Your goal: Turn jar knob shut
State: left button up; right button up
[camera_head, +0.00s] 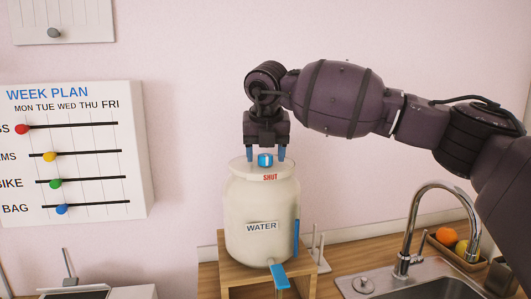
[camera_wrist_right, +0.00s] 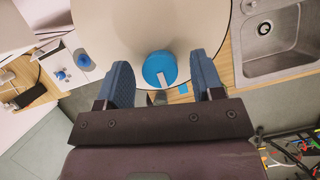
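The cream jar (camera_head: 262,215), labelled WATER, stands on a wooden stand (camera_head: 238,272). Its blue knob (camera_head: 265,160) sits on top, with the red word SHUT (camera_head: 270,177) in front of it on the lid. In the right wrist view the knob (camera_wrist_right: 157,66) is round with a white mark on its lower part. My right gripper (camera_head: 266,153) points down over the lid, open, with one blue finger on each side of the knob. In the wrist view a gap shows between the knob and each finger (camera_wrist_right: 163,80). My left gripper is not in view.
A blue tap (camera_head: 279,275) sticks out at the jar's base. A sink (camera_head: 430,288) with a curved faucet (camera_head: 408,235) is at the right, with a fruit tray (camera_head: 452,250) behind. A week-plan board (camera_head: 85,155) with sliders hangs at the left.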

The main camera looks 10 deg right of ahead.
jog(key=shift+s+r, duration=0.2)
jog(key=shift+r, duration=0.3)
jog(key=v, duration=0.9)
jog(key=shift+r+b, duration=0.3)
jog(key=shift+r, duration=0.05)
jog(key=shift+s+f, duration=0.1)
jog(key=shift+s, duration=0.05)
